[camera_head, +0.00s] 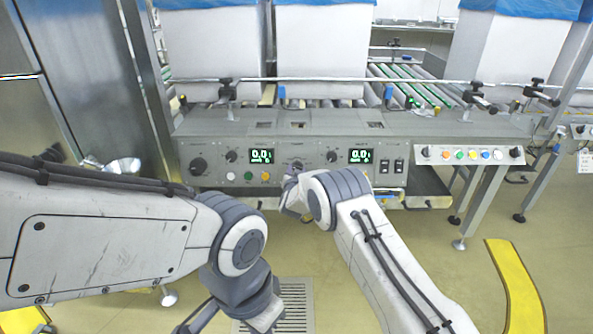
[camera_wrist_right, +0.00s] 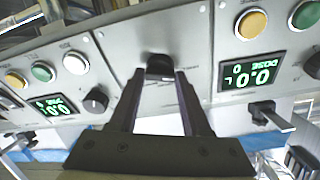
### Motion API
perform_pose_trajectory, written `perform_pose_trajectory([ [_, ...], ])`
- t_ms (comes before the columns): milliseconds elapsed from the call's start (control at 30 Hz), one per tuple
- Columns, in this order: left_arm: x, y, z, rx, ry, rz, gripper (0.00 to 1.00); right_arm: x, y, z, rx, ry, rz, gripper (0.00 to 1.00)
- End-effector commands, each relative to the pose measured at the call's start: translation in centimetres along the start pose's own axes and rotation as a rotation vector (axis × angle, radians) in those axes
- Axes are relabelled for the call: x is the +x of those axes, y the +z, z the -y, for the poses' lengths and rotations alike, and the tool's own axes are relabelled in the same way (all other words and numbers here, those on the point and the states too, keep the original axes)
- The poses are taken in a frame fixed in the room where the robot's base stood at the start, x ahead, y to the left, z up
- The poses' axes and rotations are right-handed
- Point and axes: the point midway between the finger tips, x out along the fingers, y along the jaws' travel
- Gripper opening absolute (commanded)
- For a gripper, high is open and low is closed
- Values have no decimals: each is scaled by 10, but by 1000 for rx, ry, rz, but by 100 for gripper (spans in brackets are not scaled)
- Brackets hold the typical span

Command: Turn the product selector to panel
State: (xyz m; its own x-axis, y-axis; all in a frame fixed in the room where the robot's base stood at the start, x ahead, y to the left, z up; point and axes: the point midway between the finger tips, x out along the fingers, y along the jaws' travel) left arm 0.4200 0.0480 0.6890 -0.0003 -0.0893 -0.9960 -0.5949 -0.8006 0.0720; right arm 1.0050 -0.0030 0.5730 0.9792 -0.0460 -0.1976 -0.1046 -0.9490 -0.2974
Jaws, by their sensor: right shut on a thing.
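The product selector appears to be the black knob (camera_wrist_right: 160,64) in the middle of the panel in the right wrist view. My right gripper (camera_wrist_right: 159,77) has its two fingertips on either side of this knob, shut on it. In the head view my right gripper (camera_head: 293,172) reaches the centre of the grey control panel (camera_head: 222,160), between the two green displays, and hides most of the knob. The knob's setting and its labels are too small or covered to read.
The panel carries a left display (camera_head: 261,156), a right display (camera_head: 360,156), a large black knob (camera_head: 198,165) and several coloured buttons. A side button box (camera_head: 470,154) stands to the right. White box liners (camera_head: 325,50) with blue tops sit on the conveyor behind.

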Motion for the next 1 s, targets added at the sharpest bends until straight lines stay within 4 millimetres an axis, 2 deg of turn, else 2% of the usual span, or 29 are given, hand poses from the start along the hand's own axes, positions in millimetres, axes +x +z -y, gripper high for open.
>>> perform_pose_trajectory([
  [500,-1,0,0,0,0,0,0,0,1,-1,-25,-2,2,0],
  [533,-1,0,0,0,0,0,0,0,1,-1,-25,-2,2,59],
  [567,-1,0,0,0,0,0,0,0,1,-1,-24,-2,2,70],
  [600,-1,0,0,0,0,0,0,0,1,0,-24,-2,2,78],
  [1000,-3,0,0,0,0,0,0,-5,-1,1,-22,-3,0,78],
])
